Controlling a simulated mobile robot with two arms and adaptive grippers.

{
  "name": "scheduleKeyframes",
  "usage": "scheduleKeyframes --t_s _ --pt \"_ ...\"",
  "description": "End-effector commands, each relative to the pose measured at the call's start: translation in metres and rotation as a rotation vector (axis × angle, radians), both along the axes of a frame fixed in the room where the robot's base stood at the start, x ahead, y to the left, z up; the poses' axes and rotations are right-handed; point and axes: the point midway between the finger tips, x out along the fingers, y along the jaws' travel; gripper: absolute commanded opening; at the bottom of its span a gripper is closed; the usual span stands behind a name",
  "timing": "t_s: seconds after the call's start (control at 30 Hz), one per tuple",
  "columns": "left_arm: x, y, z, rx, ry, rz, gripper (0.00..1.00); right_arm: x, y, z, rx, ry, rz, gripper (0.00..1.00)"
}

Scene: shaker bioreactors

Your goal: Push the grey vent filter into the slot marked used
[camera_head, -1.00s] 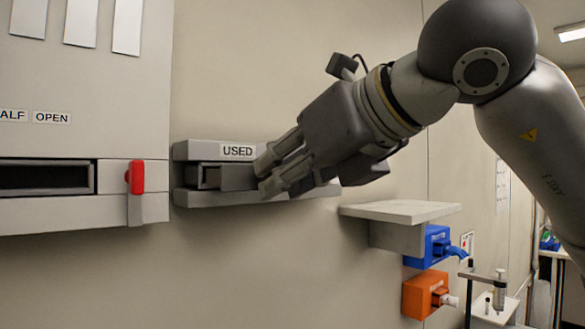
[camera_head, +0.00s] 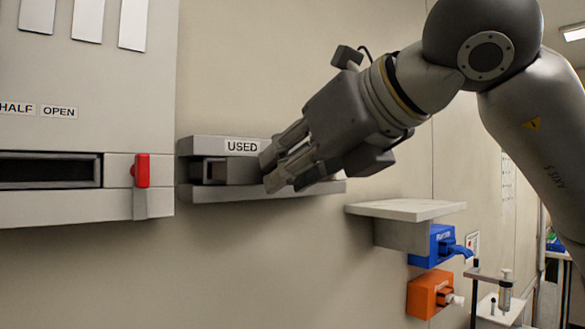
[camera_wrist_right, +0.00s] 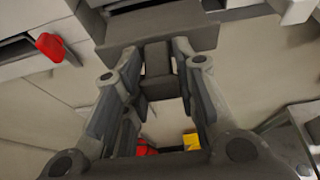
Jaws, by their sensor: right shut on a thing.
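The grey vent filter (camera_head: 242,171) is a small dark grey block at the wall holder marked USED (camera_head: 205,144), between its upper and lower ledges. My right gripper (camera_head: 267,172) is shut on the filter from the right, its fingertips close to the holder's front. In the right wrist view the filter (camera_wrist_right: 157,62) sits between the two fingers (camera_wrist_right: 158,80). A dark framed opening (camera_head: 214,171) shows left of the filter. How deep the filter sits is hard to tell. My left gripper is out of view.
Left of the holder is a pale cabinet (camera_head: 90,120) with a red handle (camera_head: 141,170) and a dark slot. A shelf (camera_head: 405,210) juts from the wall at lower right, above a blue box (camera_head: 434,246) and an orange box (camera_head: 429,294). The wall below the holder is bare.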

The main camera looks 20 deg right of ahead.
Motion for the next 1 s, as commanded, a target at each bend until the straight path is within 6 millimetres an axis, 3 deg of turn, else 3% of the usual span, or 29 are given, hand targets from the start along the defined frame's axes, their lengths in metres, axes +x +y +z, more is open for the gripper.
scheduleKeyframes --t_s 1.0 --pt "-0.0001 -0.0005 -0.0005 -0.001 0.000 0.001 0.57 0.0072 0.0029 0.0004 0.001 0.000 0.001 0.02"
